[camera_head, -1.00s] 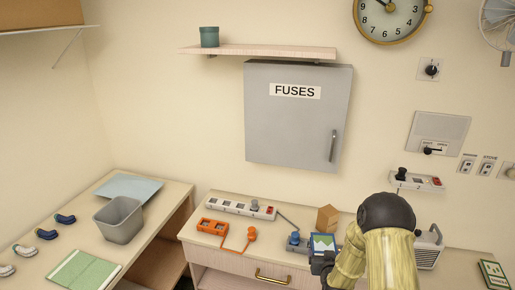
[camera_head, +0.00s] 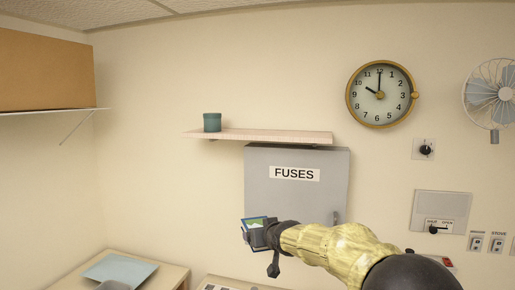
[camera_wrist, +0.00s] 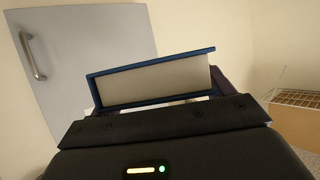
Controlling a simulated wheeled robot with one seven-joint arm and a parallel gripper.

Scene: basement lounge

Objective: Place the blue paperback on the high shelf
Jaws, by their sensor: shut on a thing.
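The blue paperback (camera_head: 255,225) is held in my gripper (camera_head: 256,236), in front of the lower left of the fuse cabinet. In the wrist view the book (camera_wrist: 152,78) shows its pale page edges and blue cover, gripped at its near end. The high shelf (camera_head: 262,135) is a light wooden board on the wall above the fuse cabinet.
The grey fuse cabinet (camera_head: 296,195) hangs right under the shelf. A wall clock (camera_head: 381,94) and a fan (camera_head: 491,92) are to the right. Another shelf (camera_head: 50,110) with a large brown box (camera_head: 45,72) is at the left. Desks lie below.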

